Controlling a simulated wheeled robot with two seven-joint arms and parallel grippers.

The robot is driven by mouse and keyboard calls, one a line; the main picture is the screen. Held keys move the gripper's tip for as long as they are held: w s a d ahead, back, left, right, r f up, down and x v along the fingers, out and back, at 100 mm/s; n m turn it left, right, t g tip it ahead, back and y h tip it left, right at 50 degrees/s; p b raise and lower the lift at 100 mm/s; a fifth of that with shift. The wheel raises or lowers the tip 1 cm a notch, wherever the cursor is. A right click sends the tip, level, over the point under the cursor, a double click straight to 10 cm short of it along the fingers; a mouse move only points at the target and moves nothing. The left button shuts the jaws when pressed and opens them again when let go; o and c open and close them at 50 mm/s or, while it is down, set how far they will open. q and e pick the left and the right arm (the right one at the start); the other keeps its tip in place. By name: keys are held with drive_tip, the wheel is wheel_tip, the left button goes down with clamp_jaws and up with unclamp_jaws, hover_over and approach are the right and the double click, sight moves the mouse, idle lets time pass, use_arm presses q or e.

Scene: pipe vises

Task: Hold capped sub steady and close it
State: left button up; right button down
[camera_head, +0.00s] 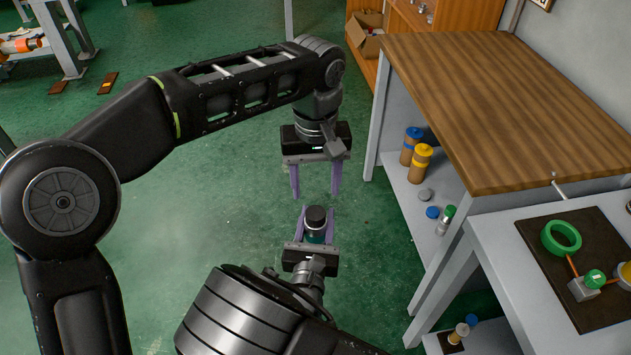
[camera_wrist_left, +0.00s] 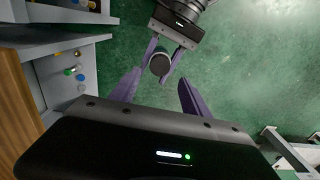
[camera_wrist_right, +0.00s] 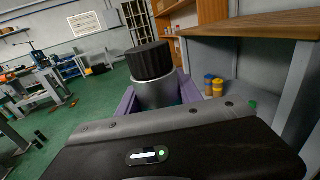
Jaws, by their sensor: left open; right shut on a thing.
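The capped sub (camera_head: 315,222) is a short metallic cylinder with a black ribbed cap (camera_wrist_right: 149,61) on top. My right gripper (camera_head: 316,226) is shut on its body and holds it upright in the air above the green floor. My left gripper (camera_head: 316,182) is open and empty, with its purple fingers a short way beyond the sub in the head view. In the left wrist view the black cap (camera_wrist_left: 160,64) shows ahead of my left gripper's spread fingers (camera_wrist_left: 158,92), apart from them. The cap sits on the sub's top; I cannot tell how tight it is.
A wooden-topped workbench (camera_head: 520,100) stands at the right, with bottles (camera_head: 421,163) and caps on its lower shelf. A grey table with a dark mat (camera_head: 560,275) holds a green ring (camera_head: 561,238) and fittings.

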sight(316, 212)
use_arm(q)
drive_tip(key=shift+r+n, duration=0.1)
drive_tip(key=shift+n, duration=0.2)
drive_tip(key=shift+f, duration=4.05)
clamp_jaws()
